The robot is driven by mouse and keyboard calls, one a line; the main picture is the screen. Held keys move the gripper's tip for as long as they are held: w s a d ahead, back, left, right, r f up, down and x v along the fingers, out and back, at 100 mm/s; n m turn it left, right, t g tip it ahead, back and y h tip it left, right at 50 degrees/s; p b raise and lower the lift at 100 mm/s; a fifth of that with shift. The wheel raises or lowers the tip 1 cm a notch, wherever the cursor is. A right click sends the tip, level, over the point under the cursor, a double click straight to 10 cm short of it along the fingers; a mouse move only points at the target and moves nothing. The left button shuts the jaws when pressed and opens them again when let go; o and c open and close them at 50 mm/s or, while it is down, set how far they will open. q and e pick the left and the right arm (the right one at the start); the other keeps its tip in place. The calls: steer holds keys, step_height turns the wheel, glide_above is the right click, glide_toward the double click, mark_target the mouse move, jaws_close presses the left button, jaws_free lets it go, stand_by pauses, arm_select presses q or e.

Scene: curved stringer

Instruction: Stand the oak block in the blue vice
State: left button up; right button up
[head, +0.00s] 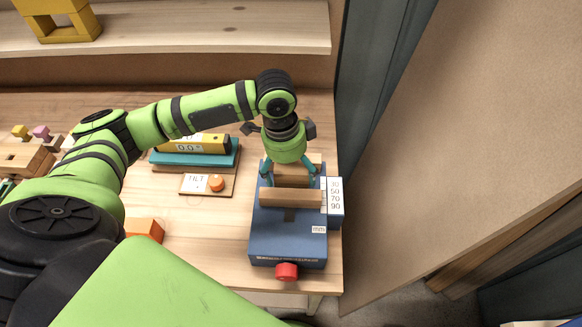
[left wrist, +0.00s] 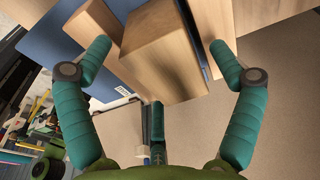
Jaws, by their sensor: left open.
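The blue vice (head: 285,238) stands near the right end of the workbench, with a red knob (head: 287,271) at its front and wooden jaw faces (head: 290,197). The oak block (left wrist: 160,50) appears between the wooden faces in the left wrist view, its end towards the camera. A strip of blue shows between it and the left face (left wrist: 95,22). In the head view the block is largely hidden by my gripper. My left gripper (head: 289,174) is above the vice, open, fingers spread on either side of the block and apart from it. My right gripper is not in view.
A teal stand with a yellow level (head: 195,147), a TILT board (head: 207,184) and an orange block (head: 145,229) lie left. A shelf (head: 200,28) runs behind. The bench ends just right of the vice.

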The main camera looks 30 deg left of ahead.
arm_select(q)
steer(key=shift+r, duration=0.1)
step_height(320, 180, up, 12)
steer(key=a+b, duration=0.1)
steer(key=b, duration=0.1)
steer(key=shift+s+a, duration=0.15)
steer(key=shift+s, duration=0.15)
